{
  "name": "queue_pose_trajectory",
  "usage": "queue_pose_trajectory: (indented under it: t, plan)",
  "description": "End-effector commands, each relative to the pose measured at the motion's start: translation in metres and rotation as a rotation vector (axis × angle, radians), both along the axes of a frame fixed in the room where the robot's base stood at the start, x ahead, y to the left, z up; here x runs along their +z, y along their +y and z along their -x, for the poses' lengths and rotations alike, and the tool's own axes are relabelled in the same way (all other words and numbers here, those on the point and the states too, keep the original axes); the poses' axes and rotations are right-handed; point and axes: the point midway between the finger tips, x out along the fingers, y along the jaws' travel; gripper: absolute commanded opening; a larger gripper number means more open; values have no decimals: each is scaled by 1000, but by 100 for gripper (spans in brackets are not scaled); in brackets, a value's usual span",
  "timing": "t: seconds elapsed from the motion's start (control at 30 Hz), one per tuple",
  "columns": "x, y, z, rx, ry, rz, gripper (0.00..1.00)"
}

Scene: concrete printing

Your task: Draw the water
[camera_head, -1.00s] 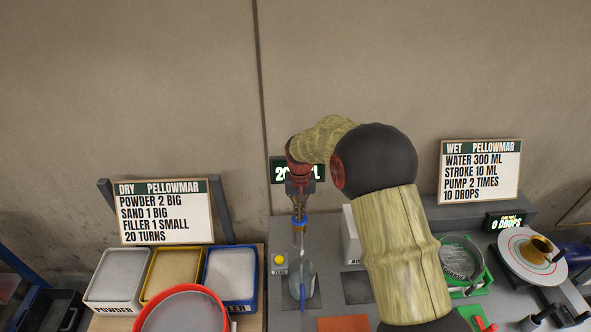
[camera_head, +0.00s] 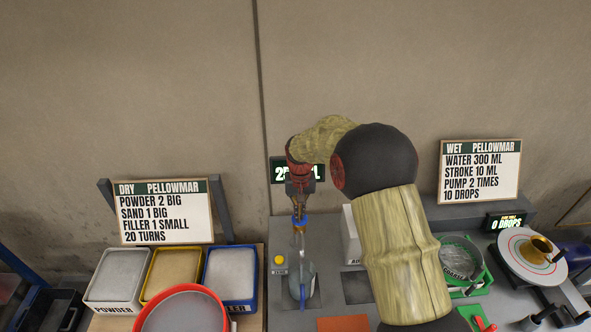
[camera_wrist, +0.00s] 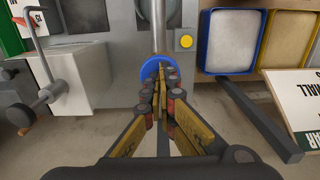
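My gripper (camera_head: 299,212) is at the blue tap handle (camera_head: 300,223), above a clear jug (camera_head: 303,286) on the grey bench. In the wrist view my gripper's fingers (camera_wrist: 161,78) come close together with their tips at the blue handle (camera_wrist: 149,68), and they look shut on it. Their exact contact is partly hidden. A metal pipe (camera_wrist: 160,25) runs beyond the handle. The jug stands upright under the tap and looks bluish. The volume display (camera_head: 282,171) behind my arm starts with 25; its last digit is covered.
A yellow button (camera_head: 279,260) is left of the jug. Powder, sand and filler bins stand left, with a red-rimmed sieve (camera_head: 181,314) in front. The WET board (camera_head: 480,171) reads water 300 ml. A green-framed container (camera_head: 461,260) and a turntable (camera_head: 531,256) stand right.

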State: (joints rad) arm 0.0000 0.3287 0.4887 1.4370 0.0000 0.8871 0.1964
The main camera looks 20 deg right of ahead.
Motion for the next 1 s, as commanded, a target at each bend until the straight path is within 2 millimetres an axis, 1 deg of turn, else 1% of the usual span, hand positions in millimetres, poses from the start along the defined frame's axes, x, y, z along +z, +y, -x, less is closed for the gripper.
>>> queue_pose_trajectory:
  t: [0.47, 0.57, 0.8, 0.9, 1.0]
  plan:
    - [-1, 0, 1, 0, 2, 0, 0]
    - [4, 0, 1, 0, 2, 0, 0]
    - [26, 0, 0, 0, 0, 0, 0]
    - [29, 0, 0, 0, 1, 0, 0]
    - [28, 0, 0, 0, 1, 0, 0]
